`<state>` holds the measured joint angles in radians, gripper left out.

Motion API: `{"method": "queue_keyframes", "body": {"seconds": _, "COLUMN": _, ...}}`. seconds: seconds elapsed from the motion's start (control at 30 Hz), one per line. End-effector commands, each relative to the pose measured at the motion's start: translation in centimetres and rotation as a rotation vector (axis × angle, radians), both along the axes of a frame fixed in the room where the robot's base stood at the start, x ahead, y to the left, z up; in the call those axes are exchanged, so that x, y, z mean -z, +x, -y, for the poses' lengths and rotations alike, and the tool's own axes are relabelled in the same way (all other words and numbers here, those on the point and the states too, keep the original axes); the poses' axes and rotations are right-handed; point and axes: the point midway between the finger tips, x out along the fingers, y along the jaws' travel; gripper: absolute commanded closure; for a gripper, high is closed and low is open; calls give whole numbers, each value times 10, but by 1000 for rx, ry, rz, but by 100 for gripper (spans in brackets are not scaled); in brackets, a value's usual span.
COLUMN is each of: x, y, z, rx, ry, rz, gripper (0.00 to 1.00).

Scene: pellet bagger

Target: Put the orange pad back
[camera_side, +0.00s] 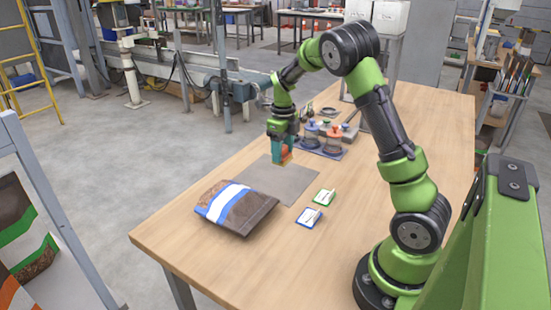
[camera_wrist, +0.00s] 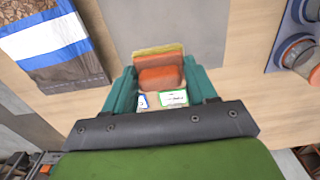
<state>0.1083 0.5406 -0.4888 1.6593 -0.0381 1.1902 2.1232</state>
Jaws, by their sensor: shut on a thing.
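The orange pad (camera_wrist: 160,78), with a yellowish backing edge, is between the teal fingers of my gripper (camera_wrist: 161,84), which is shut on it. In the side view my gripper (camera_side: 283,150) holds the pad (camera_side: 286,158) over the far part of the grey mat (camera_side: 280,190); I cannot tell the exact height. A blue tray (camera_side: 322,153) just right of the gripper carries jars, one with an orange top (camera_side: 334,132) and one with a blue top (camera_side: 312,126).
A brown bag with white and blue bands (camera_side: 236,206) lies on the near left of the wooden table (camera_side: 200,260). A green-edged card (camera_side: 324,197) and a blue-edged card (camera_side: 309,217) lie right of the mat. The near table front is clear.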

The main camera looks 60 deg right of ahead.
Motion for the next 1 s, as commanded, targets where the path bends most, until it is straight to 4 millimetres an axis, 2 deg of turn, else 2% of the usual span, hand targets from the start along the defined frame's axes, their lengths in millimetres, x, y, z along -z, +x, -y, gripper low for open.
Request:
{"method": "queue_keyframes", "body": {"seconds": 0.17, "x": -7, "y": -2, "z": 7, "rx": 17, "ry": -2, "rz": 16, "gripper": 72}}
{"method": "queue_keyframes", "body": {"seconds": 0.27, "x": -17, "y": -19, "z": 16, "rx": 58, "ry": 5, "rz": 31, "gripper": 72}}
{"method": "queue_keyframes", "body": {"seconds": 0.37, "x": -22, "y": -52, "z": 27, "rx": 100, "ry": 10, "rz": 36, "gripper": 72}}
{"method": "queue_keyframes", "body": {"seconds": 0.47, "x": -20, "y": -99, "z": 35, "rx": 130, "ry": 10, "rz": 35, "gripper": 72}}
{"method": "queue_keyframes", "body": {"seconds": 0.6, "x": -8, "y": -163, "z": 31, "rx": 132, "ry": 12, "rz": 28, "gripper": 72}}
{"method": "queue_keyframes", "body": {"seconds": 0.7, "x": 4, "y": -198, "z": 20, "rx": 112, "ry": 15, "rz": 23, "gripper": 72}}
{"method": "queue_keyframes", "body": {"seconds": 0.83, "x": 18, "y": -227, "z": 6, "rx": 72, "ry": 18, "rz": 12, "gripper": 72}}
{"method": "queue_keyframes", "body": {"seconds": 1.0, "x": 30, "y": -239, "z": 0, "rx": 15, "ry": 10, "rz": -7, "gripper": 72}}
